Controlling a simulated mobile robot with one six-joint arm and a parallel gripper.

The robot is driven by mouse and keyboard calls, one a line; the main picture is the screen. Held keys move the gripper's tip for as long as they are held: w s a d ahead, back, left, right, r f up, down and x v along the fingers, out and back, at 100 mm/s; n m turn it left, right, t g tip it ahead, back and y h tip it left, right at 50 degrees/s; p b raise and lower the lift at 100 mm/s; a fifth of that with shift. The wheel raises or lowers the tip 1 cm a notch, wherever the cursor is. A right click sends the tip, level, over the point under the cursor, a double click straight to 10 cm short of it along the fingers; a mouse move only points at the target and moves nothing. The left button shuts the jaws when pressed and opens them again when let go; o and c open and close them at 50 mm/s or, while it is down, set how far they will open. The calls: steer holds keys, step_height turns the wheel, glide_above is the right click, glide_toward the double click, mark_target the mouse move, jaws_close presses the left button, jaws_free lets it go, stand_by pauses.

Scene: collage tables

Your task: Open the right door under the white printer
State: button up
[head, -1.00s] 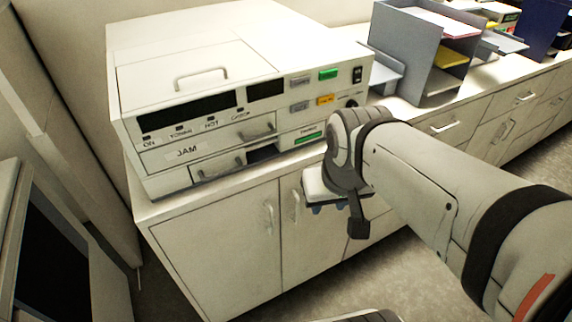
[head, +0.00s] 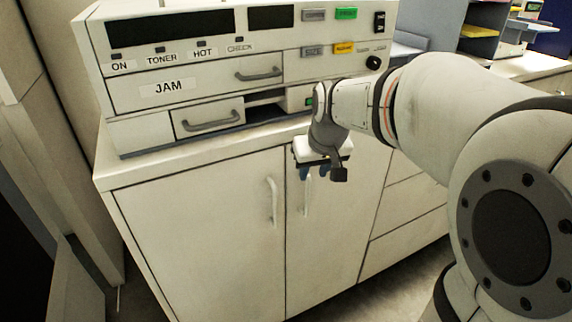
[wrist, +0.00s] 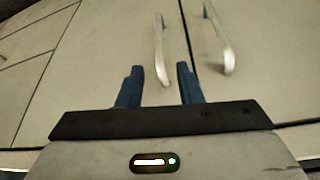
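The white printer (head: 190,75) stands on a white cabinet with two shut doors. The right door (head: 340,230) has a slim vertical handle (head: 307,197) near its left edge. In the wrist view the right door (wrist: 100,60) fills the middle, and its handle (wrist: 160,48) lines up with the gap between my fingertips. My gripper (head: 318,172) is in front of the upper part of this door, by the handle. Its two blue fingers (wrist: 158,85) are open with nothing held between them. I cannot tell whether the handle is within finger depth.
The left door (head: 200,230) has its own handle (head: 272,200) close beside the right one. Drawers (head: 410,210) are right of the right door. The printer's lower drawer handle (head: 210,122) juts out above. Dark floor lies in front of the cabinet.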

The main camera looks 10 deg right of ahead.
mark_target(309, 184)
steer(key=shift+x, duration=0.9)
steer(key=b+x, duration=0.2)
steer(key=x, duration=0.5)
steer(key=shift+w, duration=0.15)
steer(key=shift+r, duration=0.1)
jaws_close()
